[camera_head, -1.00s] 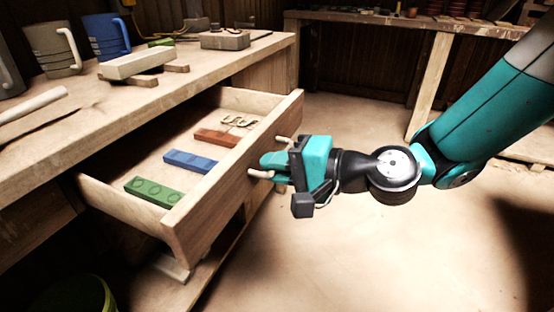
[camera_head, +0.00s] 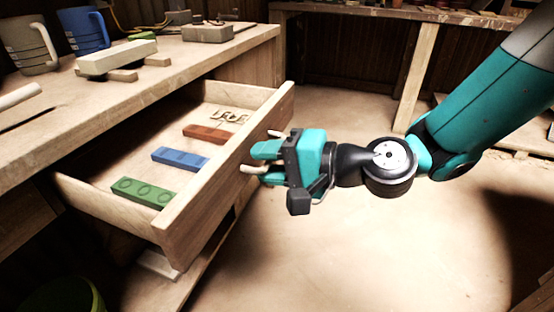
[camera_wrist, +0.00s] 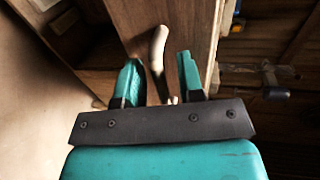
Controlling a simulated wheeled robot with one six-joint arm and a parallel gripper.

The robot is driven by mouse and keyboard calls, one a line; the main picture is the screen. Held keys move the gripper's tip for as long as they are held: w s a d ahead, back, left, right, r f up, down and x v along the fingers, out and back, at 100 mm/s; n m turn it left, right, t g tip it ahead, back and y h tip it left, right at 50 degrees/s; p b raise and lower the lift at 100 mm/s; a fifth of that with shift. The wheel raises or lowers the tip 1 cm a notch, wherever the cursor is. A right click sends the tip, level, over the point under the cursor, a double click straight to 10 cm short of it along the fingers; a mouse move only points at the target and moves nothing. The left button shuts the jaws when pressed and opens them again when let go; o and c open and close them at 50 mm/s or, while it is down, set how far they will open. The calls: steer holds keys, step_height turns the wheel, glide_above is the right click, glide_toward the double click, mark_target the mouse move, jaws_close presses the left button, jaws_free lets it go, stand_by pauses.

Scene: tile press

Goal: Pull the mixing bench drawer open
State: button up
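The mixing bench drawer (camera_head: 215,190) stands well out from under the bench top in the head view. Its wooden front carries a pale bar handle (camera_head: 252,169). My gripper (camera_head: 260,161) is at the handle, in front of the drawer. In the wrist view the handle (camera_wrist: 158,50) shows between the two teal fingers of my gripper (camera_wrist: 160,78), with a gap on either side. The fingers are apart and not closed on it. Part of the handle is hidden behind the fingers in the head view.
The drawer holds a green block (camera_head: 144,192), a blue block (camera_head: 180,159), a red-brown block (camera_head: 208,134) and small curled pieces. Mugs and blocks stand on the bench top (camera_head: 130,105). The floor (camera_head: 370,250) before the drawer is clear.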

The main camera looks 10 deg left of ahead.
steer(key=b+v, duration=0.5)
steer(key=v, duration=1.2)
steer(key=shift+d, duration=0.2)
